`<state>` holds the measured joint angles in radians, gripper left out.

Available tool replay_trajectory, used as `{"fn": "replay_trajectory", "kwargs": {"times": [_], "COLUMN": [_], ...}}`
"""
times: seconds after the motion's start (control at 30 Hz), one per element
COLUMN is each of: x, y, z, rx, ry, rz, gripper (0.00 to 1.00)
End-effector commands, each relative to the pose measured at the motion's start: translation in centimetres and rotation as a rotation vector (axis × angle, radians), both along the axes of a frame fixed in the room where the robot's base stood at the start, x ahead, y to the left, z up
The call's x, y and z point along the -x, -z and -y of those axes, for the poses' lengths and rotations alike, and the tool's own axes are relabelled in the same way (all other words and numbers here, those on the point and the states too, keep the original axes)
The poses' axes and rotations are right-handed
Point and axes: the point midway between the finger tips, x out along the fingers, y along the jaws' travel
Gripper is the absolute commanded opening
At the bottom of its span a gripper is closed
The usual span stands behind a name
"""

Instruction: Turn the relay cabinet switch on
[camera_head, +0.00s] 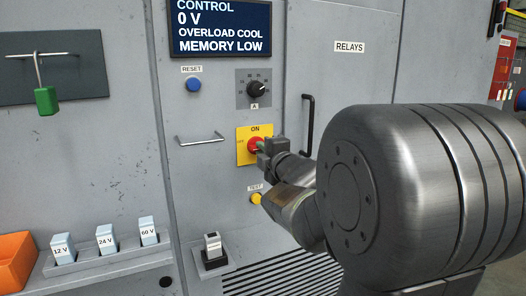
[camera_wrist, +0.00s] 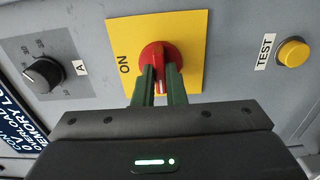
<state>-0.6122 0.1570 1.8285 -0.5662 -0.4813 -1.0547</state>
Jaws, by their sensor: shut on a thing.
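The red rotary switch (camera_head: 255,146) sits on a yellow plate (camera_head: 242,156) marked ON at the top, with a small mark at its left, on the cabinet front below the dial. My gripper (camera_head: 262,146) reaches it from the right. In the wrist view the red switch (camera_wrist: 154,54) has its raised handle between the two green fingers of my gripper (camera_wrist: 160,82), which are shut on it. There the picture is turned, and ON is at the left. The handle lies across the ON direction, not in line with it. The fingers hide part of it.
A black dial (camera_head: 257,89), blue RESET button (camera_head: 194,84) and yellow TEST button (camera_head: 256,198) are near the switch. A bar handle (camera_head: 200,139) is at left, and a black door handle (camera_head: 307,125) at right. The screen (camera_head: 220,28) reads 0 V, OVERLOAD COOL, MEMORY LOW.

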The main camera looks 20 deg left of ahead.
Motion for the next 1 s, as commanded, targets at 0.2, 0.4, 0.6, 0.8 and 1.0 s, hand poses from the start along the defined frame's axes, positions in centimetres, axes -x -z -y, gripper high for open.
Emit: {"fn": "replay_trajectory", "kwargs": {"times": [0.2, 0.4, 0.6, 0.8, 1.0], "x": [0.01, 0.00, 0.00, 0.02, 0.01], "y": [0.02, 0.01, -0.01, -0.04, -0.08], "z": [0.01, -0.01, 0.00, -0.01, -0.02], "rx": [-0.032, -0.112, -0.228, -0.352, -0.476], "ry": [0.000, -0.001, 0.000, -0.001, -0.001], "rz": [-0.039, -0.133, -0.270, -0.415, -0.559], "gripper": [0.00, 0.00, 0.00, 0.00, 0.00]}}
